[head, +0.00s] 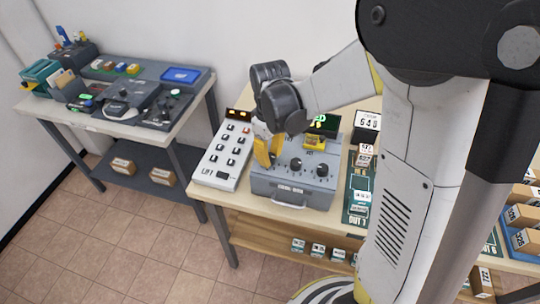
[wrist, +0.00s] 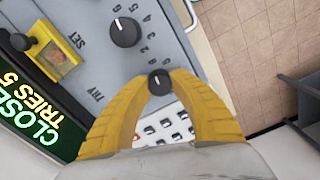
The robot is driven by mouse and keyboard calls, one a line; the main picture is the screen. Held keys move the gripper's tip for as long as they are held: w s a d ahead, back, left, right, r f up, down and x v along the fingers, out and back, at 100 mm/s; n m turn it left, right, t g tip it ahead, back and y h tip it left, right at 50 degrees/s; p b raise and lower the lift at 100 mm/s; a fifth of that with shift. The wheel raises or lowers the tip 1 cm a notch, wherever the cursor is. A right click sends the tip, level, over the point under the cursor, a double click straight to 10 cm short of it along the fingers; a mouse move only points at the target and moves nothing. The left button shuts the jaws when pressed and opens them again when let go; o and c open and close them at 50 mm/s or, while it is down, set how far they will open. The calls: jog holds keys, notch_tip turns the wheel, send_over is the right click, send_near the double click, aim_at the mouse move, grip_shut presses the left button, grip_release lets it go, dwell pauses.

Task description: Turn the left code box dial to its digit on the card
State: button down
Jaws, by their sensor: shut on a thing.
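The grey code box (head: 290,190) stands on the wooden table in the head view. Its middle dial (head: 297,164) and right dial (head: 322,170) show as black knobs. My gripper (head: 269,160) reaches down over the box's left side and hides the left dial there. In the wrist view my yellow fingers (wrist: 159,84) are shut on the left dial (wrist: 158,80), a black knob; its pointer is too small to read. The middle dial (wrist: 125,31) has printed digits around it. The screen (wrist: 33,115) reads "CLOSE..." and "TRIES 5". A card (head: 367,121) with a three-digit number, perhaps 640, stands behind right.
A white button panel (head: 222,157) stands close left of the box. A yellow piece (head: 315,142) sits on the box top near the screen. A green board with cards (head: 357,195) lies to the right. A second table (head: 120,118) stands at left.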

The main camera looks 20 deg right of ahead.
aim_at(270, 156)
dwell(0.3)
jog(key=c, duration=1.1)
grip_release()
notch_tip(270, 156, up, 12)
